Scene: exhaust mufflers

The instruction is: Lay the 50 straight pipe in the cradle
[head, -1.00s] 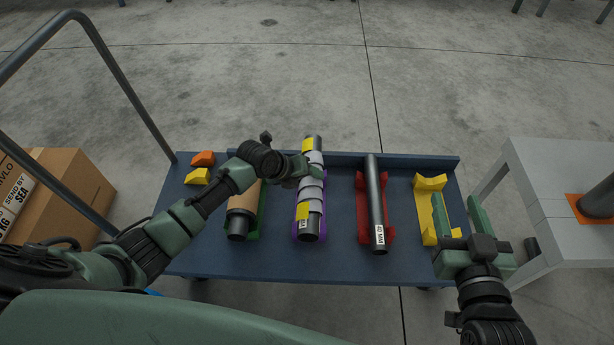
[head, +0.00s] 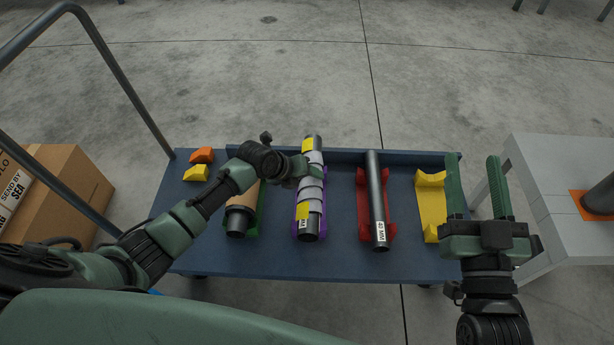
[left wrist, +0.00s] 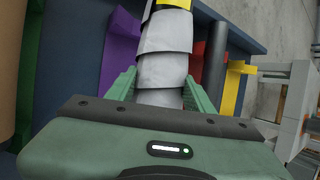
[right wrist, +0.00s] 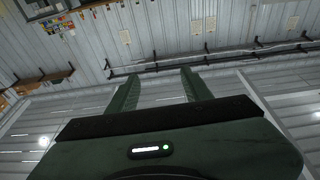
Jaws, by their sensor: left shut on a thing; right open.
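A dark pipe with grey wraps and yellow labels (head: 311,208) lies lengthwise over the purple cradle (head: 327,226). Its small white end label is too small to read. My left gripper (head: 312,171) is shut on this pipe around its middle. In the left wrist view the wrapped pipe (left wrist: 162,70) passes between the fingers, with the purple cradle (left wrist: 120,38) beside it. I cannot tell whether the pipe rests fully in the cradle. My right gripper (head: 474,162) is open and empty, to the right of the yellow cradle.
A dark pipe marked 42 MM (head: 375,195) lies in the red cradle (head: 362,210). A brown-wrapped pipe (head: 241,208) lies in the green cradle. The yellow cradle (head: 430,205) is empty. Orange and yellow blocks (head: 202,156) sit at the cart's left. A grey table (head: 535,190) stands right.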

